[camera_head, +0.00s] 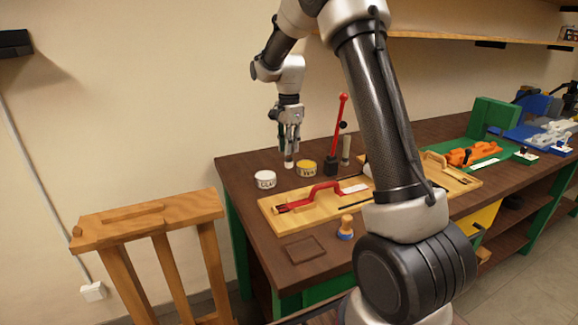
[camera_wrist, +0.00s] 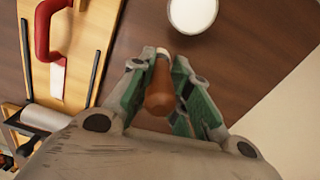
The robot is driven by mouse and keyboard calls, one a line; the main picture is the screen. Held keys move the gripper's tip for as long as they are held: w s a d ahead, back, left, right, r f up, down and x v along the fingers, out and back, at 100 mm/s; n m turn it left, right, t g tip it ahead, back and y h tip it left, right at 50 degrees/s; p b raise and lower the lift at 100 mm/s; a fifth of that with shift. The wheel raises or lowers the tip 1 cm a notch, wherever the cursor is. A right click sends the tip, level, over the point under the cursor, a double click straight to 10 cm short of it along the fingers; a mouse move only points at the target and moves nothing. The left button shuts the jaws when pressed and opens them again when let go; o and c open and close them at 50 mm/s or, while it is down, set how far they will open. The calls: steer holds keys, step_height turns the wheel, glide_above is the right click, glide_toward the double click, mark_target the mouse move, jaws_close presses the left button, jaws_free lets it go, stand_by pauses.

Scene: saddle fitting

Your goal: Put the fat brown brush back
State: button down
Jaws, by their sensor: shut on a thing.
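My gripper (camera_head: 289,145) is above the back left of the brown workbench, with its fingers pointing down. In the wrist view its green-padded fingers are shut on a fat brown brush (camera_wrist: 160,88). The brush's brown handle lies between the pads, and its pale tip shows just beyond the fingertips. In the head view the pale brush end (camera_head: 289,163) hangs below the fingers, between a white tub (camera_head: 265,181) and a yellow-topped tub (camera_head: 306,168). I cannot tell whether it touches the bench. A dark rectangular tray (camera_head: 304,249) lies empty near the front edge.
A wooden board (camera_head: 278,226) with a red-handled tool (camera_head: 317,195) lies in front of the tubs. A red lever (camera_head: 338,125) stands right of my gripper. A blue-and-wood knob-like item (camera_head: 346,228) stands beside the tray. A wooden stand (camera_head: 150,217) is at left.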

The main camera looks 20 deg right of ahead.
mark_target(289, 156)
steer(key=shift+f, duration=2.65)
steer(key=shift+f, duration=0.1)
steer(key=c, duration=1.3)
jaws_free()
steer(key=shift+c, duration=0.2)
step_height(289, 156, up, 13)
steer(key=shift+s+f, duration=0.15)
steer(key=shift+f, duration=0.05)
steer(key=s+r+n+t, duration=0.1)
steer(key=s+r+n, duration=0.4)
steer(key=s, duration=0.7)
steer(key=s+r+n+t, duration=0.2)
steer(key=s+r+n, duration=0.3)
steer(key=s, duration=0.6)
steer(key=s+f+n, duration=0.2)
steer(key=s+n, duration=0.1)
steer(key=s, duration=0.3)
steer(key=s+f+n+t, duration=0.1)
steer(key=s+f+n, duration=0.1)
steer(key=s, duration=0.5)
steer(key=shift+f+n, duration=0.4)
steer(key=shift+n, duration=0.1)
